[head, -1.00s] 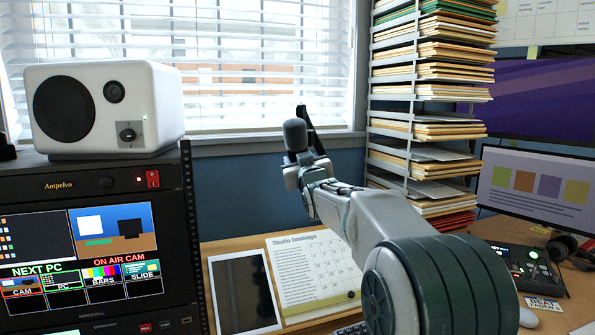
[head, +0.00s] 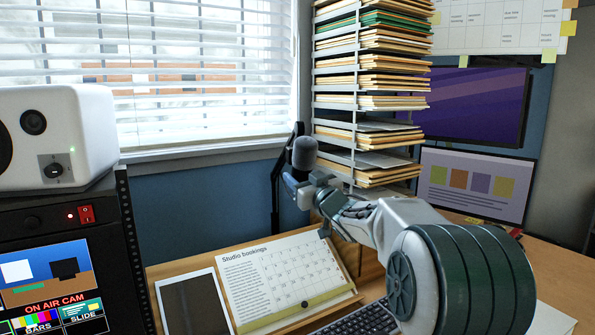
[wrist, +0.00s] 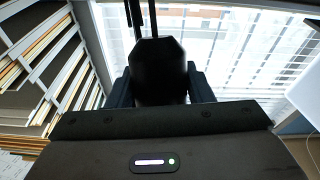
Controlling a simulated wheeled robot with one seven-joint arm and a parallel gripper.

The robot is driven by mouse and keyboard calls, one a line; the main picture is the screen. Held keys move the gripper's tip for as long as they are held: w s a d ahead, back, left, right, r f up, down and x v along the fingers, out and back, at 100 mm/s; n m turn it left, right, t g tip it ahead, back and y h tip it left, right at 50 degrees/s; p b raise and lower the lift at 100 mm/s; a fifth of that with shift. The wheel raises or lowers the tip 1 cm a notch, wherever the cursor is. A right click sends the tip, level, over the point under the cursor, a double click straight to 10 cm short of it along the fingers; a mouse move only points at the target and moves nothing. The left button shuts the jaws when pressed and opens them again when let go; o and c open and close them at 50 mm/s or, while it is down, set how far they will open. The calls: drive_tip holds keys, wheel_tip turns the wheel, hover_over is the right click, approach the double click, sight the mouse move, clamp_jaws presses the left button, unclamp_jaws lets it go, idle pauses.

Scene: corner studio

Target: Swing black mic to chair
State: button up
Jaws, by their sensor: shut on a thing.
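The black mic (head: 304,153) has a rounded dark head and hangs on a thin black boom arm (head: 275,195) in front of the window's right edge. My gripper (head: 298,183) is shut on the mic, just below its head. In the wrist view the mic (wrist: 158,70) fills the space between the two fingers of my gripper (wrist: 158,88), and boom rods run up behind it. No chair shows in either view.
A tall rack of paper trays (head: 365,95) stands close to the right of the mic. A white speaker (head: 60,135) sits on the black equipment rack at left. A bookings calendar (head: 280,275), a tablet (head: 195,305) and a keyboard (head: 360,322) lie below my arm.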

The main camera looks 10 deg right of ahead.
drive_tip(key=shift+d+r, duration=0.1)
drive_tip(key=shift+d, duration=0.15)
idle(0.3)
drive_tip(key=o, duration=1.4)
drive_tip(key=b+v, duration=0.1)
drive_tip(key=v, duration=1.2)
drive_tip(key=shift+s+d+f, duration=0.2)
drive_tip(key=shift+s+d, duration=0.05)
drive_tip(key=shift+s, duration=0.05)
